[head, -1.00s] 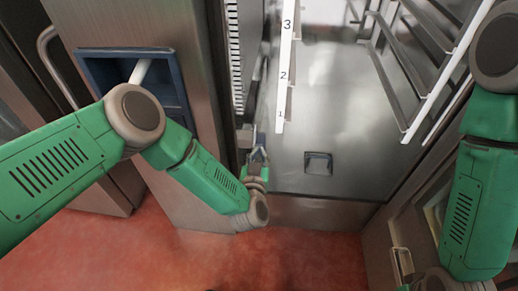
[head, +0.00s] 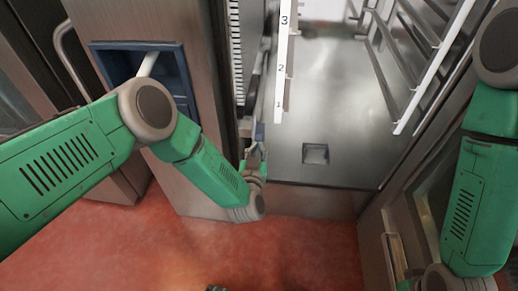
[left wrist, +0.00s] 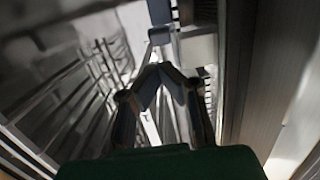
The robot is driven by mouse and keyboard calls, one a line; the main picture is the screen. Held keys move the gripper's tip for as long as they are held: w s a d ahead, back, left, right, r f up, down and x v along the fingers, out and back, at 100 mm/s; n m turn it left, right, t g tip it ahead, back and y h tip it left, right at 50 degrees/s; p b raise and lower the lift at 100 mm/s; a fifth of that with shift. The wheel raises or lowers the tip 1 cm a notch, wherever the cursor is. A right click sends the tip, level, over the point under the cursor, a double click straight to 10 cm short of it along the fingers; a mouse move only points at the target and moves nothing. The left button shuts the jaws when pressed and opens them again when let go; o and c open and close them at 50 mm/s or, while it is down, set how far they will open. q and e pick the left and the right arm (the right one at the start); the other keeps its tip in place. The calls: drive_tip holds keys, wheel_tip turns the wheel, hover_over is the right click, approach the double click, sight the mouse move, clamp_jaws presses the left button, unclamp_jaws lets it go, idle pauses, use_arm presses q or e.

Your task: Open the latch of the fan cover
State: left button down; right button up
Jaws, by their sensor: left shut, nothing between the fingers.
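The fan cover (head: 238,50) is the slotted panel on the left wall inside the open steel cabinet. A small grey-blue part that looks like its latch (head: 259,132) sits low at the cover's front edge; it also shows in the left wrist view (left wrist: 160,36). My left gripper (head: 256,150) is just below this part, inside the cabinet's left front edge. In the left wrist view its fingers (left wrist: 160,68) meet at the tips, shut and empty, close under the part. Whether they touch it I cannot tell.
A white numbered strip (head: 283,60) hangs right beside the latch area. Rack rails (head: 385,80) line the right wall, and a square drain (head: 315,153) lies in the cabinet floor. The open door (head: 425,205) stands at right. Red floor (head: 290,250) in front is clear.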

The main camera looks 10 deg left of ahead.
use_arm(q)
drive_tip(key=s+f+p, duration=0.1)
drive_tip(key=s+f, duration=0.5)
drive_tip(key=s, duration=0.1)
drive_tip(key=shift+d+f, duration=0.15)
drive_tip(key=shift+f, duration=0.2)
drive_tip(key=shift+s+a, duration=0.1)
drive_tip(key=shift+a, duration=0.15)
